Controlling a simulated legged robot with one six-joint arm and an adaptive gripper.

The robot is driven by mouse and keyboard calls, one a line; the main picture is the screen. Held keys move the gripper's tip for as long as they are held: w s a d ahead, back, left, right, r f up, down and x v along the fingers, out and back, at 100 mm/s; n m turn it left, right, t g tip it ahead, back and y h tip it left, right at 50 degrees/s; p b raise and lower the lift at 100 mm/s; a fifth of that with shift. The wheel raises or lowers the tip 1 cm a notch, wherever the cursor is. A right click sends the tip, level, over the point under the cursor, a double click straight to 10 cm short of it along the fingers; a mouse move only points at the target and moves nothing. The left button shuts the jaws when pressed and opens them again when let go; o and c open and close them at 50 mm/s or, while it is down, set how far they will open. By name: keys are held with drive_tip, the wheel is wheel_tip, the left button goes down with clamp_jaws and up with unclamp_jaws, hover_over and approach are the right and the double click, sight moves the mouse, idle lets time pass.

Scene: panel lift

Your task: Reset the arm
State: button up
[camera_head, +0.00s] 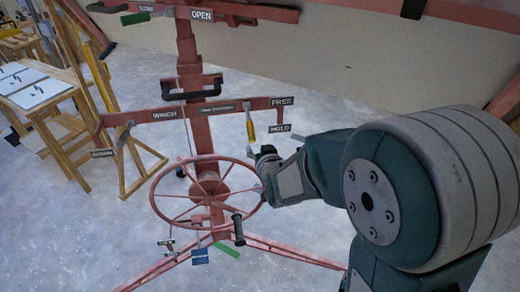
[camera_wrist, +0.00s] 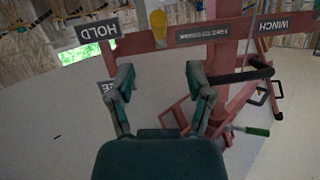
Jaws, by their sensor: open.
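My gripper (camera_wrist: 161,95) is open and empty in the wrist view, with its two dark green fingers spread apart. In the head view my gripper (camera_head: 264,165) is just right of the red handwheel (camera_head: 183,214) and below the yellow-handled lever (camera_head: 250,127); whether it touches the wheel's rim is unclear. The red panel lift (camera_head: 203,130) stands upright on the floor, with a crossbar labelled WINCH, FREE and HOLD. In the wrist view the yellow lever handle (camera_wrist: 159,26) and the HOLD label (camera_wrist: 97,31) show beyond my fingers, upside down.
A wooden table (camera_head: 45,93) with white sheets stands at the left. A blue tag (camera_head: 200,256) hangs below the wheel. The lift's red legs (camera_head: 290,253) spread over the grey floor. A pale wall is behind, and open floor lies between it and the lift.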

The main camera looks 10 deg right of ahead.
idle(0.3)
drive_tip(key=s+d+r+g, duration=0.2)
drive_tip(key=s+g, duration=0.1)
drive_tip(key=s, duration=0.6)
drive_tip(key=s+d+r+g+h, duration=0.1)
drive_tip(key=s+d+r+g, duration=0.2)
drive_tip(key=s, duration=0.6)
drive_tip(key=s+d+r+g+h, duration=0.1)
drive_tip(key=s+d+r+g, duration=0.1)
drive_tip(key=s, duration=0.8)
drive_tip(key=shift+d+r+m+g, duration=0.3)
drive_tip(key=shift+d+r+g, duration=0.1)
drive_tip(key=shift+d, duration=0.35)
